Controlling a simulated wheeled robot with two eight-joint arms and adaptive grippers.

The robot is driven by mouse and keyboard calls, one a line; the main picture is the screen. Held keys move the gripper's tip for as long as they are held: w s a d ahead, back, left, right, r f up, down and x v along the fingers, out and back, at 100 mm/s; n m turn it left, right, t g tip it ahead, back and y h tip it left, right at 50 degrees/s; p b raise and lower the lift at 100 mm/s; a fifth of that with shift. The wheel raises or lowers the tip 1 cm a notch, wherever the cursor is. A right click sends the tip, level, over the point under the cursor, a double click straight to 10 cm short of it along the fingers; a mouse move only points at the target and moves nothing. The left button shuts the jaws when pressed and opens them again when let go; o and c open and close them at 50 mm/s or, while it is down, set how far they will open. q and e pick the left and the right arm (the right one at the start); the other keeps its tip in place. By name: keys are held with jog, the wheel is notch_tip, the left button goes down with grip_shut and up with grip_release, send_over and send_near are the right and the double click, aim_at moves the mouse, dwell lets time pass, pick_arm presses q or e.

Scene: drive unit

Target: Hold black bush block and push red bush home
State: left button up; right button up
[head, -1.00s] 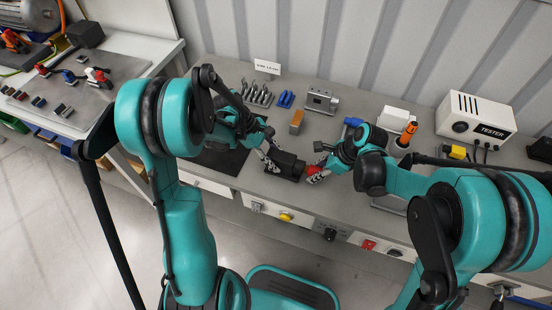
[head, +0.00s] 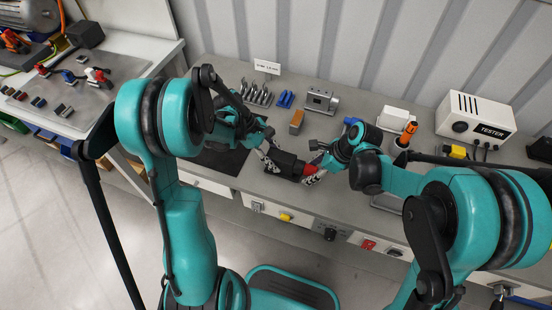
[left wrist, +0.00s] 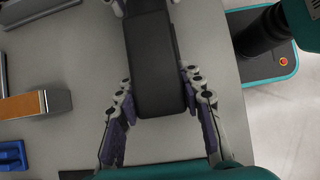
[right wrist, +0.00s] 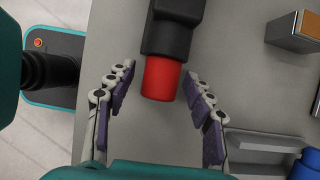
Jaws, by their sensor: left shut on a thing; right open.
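The black bush block (head: 287,164) lies on the grey bench; it also shows in the left wrist view (left wrist: 157,60) and the right wrist view (right wrist: 168,38). My left gripper (head: 272,160) is shut on its left end, fingers on both sides (left wrist: 158,92). The red bush (right wrist: 161,78) sits at the block's right end, in line with it, with part of its red length showing outside. My right gripper (right wrist: 160,88) is open, its fingers on either side of the red bush with gaps between. In the head view the red bush (head: 310,169) is partly hidden by that gripper.
A white tester box (head: 476,117) stands at the right. The bench's front edge lies close in front of the block.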

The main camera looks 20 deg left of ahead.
jog(key=shift+r, duration=0.15)
jog(key=v, duration=1.2)
pick_arm(q)
jog(key=o, duration=1.3)
jog(key=v, duration=1.2)
jog(key=s+d+r+m+t+y, duration=0.1)
jog(key=s+d+m+t+y, duration=0.1)
jog(key=s+m, duration=0.2)
jog(key=s+d+r+m+t+y, duration=0.1)
jog(key=s+d+m+t+y, duration=0.1)
jog(key=m, duration=0.6)
jog(key=s+d+r+m+t+y, duration=0.1)
jog(key=s+d+m+t+y, duration=0.1)
jog(key=s+m, duration=0.4)
jog(key=shift+d+r+t+y, duration=0.2)
jog(key=shift+d+t, duration=0.1)
jog(key=shift+d, duration=0.1)
jog(key=shift+d+r+t+y, duration=0.2)
jog(key=shift+d+t, duration=0.1)
jog(key=shift+d, duration=0.1)
pick_arm(e)
jog(key=s+d+r+n+t+h, duration=0.1)
jog(key=s+d+n+t+h, duration=0.1)
jog(key=s+d+n, duration=0.4)
jog(key=s+d+r+n+t+h, duration=0.2)
jog(key=s+d+n+t, duration=0.3)
jog(key=d+n, duration=0.7)
jog(key=shift+s+d+h, duration=0.55)
jog(key=shift+s+h, duration=0.05)
